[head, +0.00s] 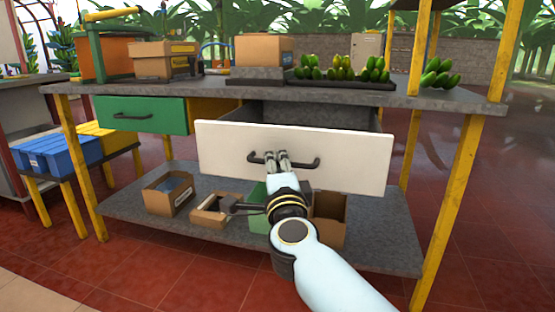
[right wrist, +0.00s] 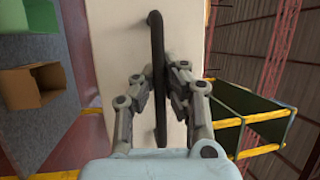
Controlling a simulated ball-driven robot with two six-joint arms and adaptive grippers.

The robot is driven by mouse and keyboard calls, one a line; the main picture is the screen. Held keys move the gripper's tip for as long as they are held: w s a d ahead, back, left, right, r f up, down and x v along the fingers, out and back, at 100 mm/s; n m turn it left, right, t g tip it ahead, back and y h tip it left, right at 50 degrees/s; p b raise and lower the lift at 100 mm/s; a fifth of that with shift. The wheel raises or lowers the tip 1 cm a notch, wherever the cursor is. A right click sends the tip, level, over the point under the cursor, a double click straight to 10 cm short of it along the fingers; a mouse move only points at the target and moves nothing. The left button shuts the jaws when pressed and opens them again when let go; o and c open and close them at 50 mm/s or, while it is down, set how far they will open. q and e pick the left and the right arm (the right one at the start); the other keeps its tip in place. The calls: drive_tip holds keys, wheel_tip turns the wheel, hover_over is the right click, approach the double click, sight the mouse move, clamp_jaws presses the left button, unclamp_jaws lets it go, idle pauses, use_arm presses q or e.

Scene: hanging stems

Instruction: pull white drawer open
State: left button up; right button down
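The white drawer (head: 345,160) stands pulled out from under the grey workbench, with its dark inside showing behind the top of its front panel. Its dark bar handle (head: 305,164) is on the middle of the front. My right gripper (head: 270,156) is at the handle. In the right wrist view the handle (right wrist: 157,30) runs between the two fingers of my right gripper (right wrist: 157,78), which are closed in on it from both sides against the white front.
A green drawer (head: 140,115) is at the left of the bench. Cardboard boxes (head: 168,193) stand on the lower shelf (head: 375,240). Trays of green fruit (head: 340,70) and boxes are on the worktop (head: 450,98). A yellow post (head: 450,210) stands at the right.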

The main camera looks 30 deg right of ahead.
drive_tip(key=c, duration=1.4)
unclamp_jaws()
drive_tip(key=shift+f, duration=0.1)
drive_tip(key=v, duration=0.7)
drive_tip(key=shift+s+a, duration=0.1)
drive_tip(key=shift+s, duration=0.1)
